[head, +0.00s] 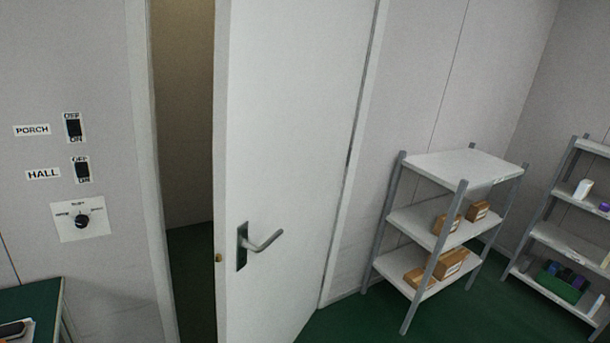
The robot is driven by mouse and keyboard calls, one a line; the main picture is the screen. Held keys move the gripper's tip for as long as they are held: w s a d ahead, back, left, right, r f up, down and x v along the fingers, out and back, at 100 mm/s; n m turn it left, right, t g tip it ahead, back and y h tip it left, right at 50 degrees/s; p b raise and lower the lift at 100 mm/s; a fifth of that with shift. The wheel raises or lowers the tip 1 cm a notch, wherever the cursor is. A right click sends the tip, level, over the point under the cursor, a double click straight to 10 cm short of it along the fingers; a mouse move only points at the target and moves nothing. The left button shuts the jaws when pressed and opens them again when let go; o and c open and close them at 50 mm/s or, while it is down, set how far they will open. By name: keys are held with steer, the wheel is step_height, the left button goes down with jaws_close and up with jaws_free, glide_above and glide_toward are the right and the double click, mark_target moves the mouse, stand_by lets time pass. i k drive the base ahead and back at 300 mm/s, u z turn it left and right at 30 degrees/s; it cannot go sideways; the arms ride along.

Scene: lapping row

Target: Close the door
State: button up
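A white door (285,140) stands partly open in its white frame (145,160). Its free edge is on the left, and its hinge side is on the right. A grey lever handle (258,243) on a dark plate sits low on the door face, near the free edge. A small brass latch (218,258) shows on that edge. A dark gap (186,150) between the left jamb and the door edge shows a brownish wall and green floor beyond. My gripper is not in view.
Left of the doorway are switches labelled PORCH (74,127) and HALL (82,170), and a rotary dial (80,218). A green-topped table (40,297) is at lower left. A shelf unit (465,165) with boxes and another shelf (572,240) stand right. Green floor (470,312) shows before them.

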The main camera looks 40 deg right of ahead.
mark_target(288, 75)
steer(key=z, duration=0.4)
steer(key=i, duration=1.05)
steer(key=u, duration=0.35)
